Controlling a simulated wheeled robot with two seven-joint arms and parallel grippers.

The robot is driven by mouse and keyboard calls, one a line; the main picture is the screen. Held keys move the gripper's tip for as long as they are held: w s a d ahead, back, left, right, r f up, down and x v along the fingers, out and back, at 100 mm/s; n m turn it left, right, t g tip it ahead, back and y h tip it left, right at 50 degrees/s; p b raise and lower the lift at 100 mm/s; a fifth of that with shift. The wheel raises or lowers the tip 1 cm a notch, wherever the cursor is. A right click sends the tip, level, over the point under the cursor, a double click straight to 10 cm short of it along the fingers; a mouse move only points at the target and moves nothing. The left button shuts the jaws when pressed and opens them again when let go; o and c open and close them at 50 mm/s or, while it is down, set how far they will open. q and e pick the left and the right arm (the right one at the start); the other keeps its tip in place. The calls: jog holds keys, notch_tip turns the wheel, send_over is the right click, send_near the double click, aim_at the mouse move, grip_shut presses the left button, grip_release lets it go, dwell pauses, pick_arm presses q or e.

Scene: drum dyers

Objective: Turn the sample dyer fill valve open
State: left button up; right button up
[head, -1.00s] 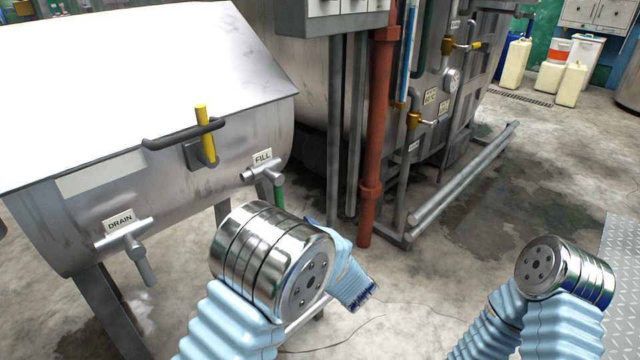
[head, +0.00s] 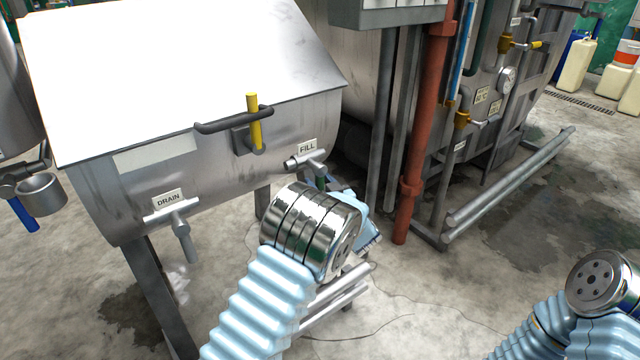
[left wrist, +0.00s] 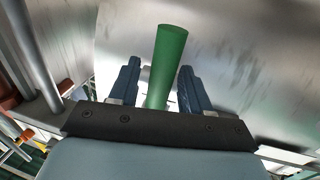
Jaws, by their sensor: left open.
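The sample dyer (head: 225,170) is a steel drum with a sloped pale lid, at the left of the head view. Its fill valve (head: 308,162) sits below the FILL label, at the drum's right end. The valve's green handle (left wrist: 168,55) stands between my left fingers in the left wrist view. My left gripper (left wrist: 158,78) is open, one blue finger on each side of the handle, with no clear contact. In the head view the left gripper (head: 326,183) is small beside the valve, mostly hidden by my arm. My right gripper is out of view.
A drain valve (head: 172,212) with a DRAIN label is on the drum's lower left. A yellow handle (head: 254,122) and dark bar are on its front. A red pipe (head: 418,140) and steel posts stand to the right.

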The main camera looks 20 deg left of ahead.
pick_arm(q)
grip_shut()
jog(key=shift+f, duration=0.1)
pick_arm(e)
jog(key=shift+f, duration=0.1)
pick_arm(q)
jog(key=shift+w+d+f+n+b, duration=0.15)
jog(key=shift+n+b, duration=0.25)
jog(key=shift+b, duration=0.55)
jog(key=shift+w+d+r+n+g+y+b, duration=0.2)
jog(key=shift+w+d+r+n+y+b, duration=0.45)
jog(key=shift+n+b, duration=2.5)
jog(key=shift+w+d+r+n+g+y+b, duration=0.3)
jog(key=shift+r+n+y+b, duration=0.55)
jog(key=shift+n+b, duration=2.2)
jog(key=shift+w+d+r+n+g+y+b, duration=0.1)
jog(key=shift+w+d+r+n+y+b, duration=0.45)
jog(key=shift+n+b, duration=2.6)
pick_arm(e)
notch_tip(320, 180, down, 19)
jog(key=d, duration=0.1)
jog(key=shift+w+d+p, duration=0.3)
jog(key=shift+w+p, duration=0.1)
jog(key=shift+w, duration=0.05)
pick_arm(q)
jog(key=shift+w+a+r+n, duration=0.1)
jog(key=shift+a+r+n, duration=0.1)
jog(key=shift+r+n, duration=0.25)
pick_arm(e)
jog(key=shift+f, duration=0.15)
